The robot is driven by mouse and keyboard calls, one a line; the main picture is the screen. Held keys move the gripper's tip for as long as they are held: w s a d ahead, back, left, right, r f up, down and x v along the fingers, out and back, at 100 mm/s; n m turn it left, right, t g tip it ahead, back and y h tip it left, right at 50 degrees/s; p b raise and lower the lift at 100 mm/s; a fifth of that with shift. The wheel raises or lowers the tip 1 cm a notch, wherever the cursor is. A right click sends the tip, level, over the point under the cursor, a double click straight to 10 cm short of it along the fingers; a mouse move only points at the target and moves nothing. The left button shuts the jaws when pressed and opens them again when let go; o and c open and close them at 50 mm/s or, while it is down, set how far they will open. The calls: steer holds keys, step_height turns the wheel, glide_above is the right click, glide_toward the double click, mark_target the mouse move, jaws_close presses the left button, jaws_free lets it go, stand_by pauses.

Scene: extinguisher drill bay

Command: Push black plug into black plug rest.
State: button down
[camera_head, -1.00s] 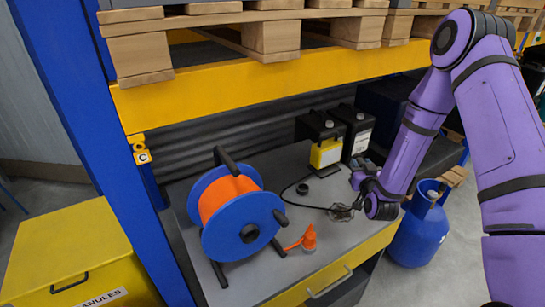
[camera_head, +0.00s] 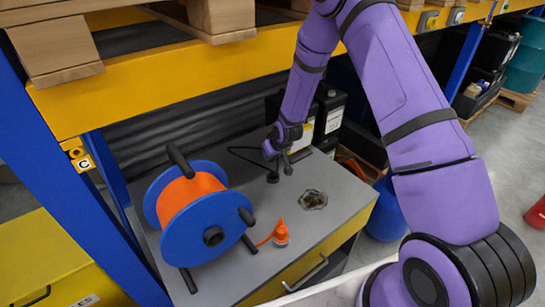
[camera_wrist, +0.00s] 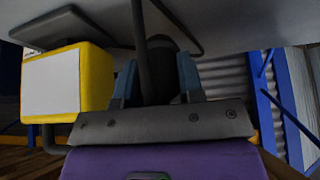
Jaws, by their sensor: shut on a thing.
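My gripper (camera_head: 279,160) is low over the rear of the grey workbench (camera_head: 340,205). In the wrist view its fingers (camera_wrist: 157,85) are shut on the black plug (camera_wrist: 168,60), a dark round body with a black cable (camera_wrist: 140,35) passing in front of it.
A blue reel with orange hose (camera_head: 190,215) stands on the left of the bench. An orange plug (camera_head: 280,232) and a grey, hollow round piece (camera_head: 313,199) sit nearer the front. A yellow shelf beam (camera_head: 150,95) hangs above.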

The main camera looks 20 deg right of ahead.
steer(key=shift+s+a+f+g, duration=0.15)
steer(key=shift+s+g, duration=0.1)
steer(key=shift+g, duration=0.35)
steer(key=shift+s+a+r+g, duration=0.1)
steer(key=shift+s+g, duration=0.1)
steer(key=shift+g, duration=0.4)
steer(key=shift+s+a+n+g+h, duration=0.1)
steer(key=shift+s+n+g+h, duration=0.2)
steer(key=shift+s+g+h, duration=0.15)
steer(key=shift+s+f+g+h, duration=0.15)
steer(key=shift+s+f+g, duration=0.35)
steer(key=shift+f+g, duration=0.2)
steer(key=shift+s+f+g+h, duration=0.1)
steer(key=shift+s+f+g, duration=0.35)
steer(key=shift+f+g, duration=0.15)
steer(key=shift+f, duration=0.85)
steer(key=c, duration=0.7)
jaws_free()
steer(key=shift+o, duration=0.2)
steer(key=shift+r, duration=0.15)
step_height(320, 180, up, 9)
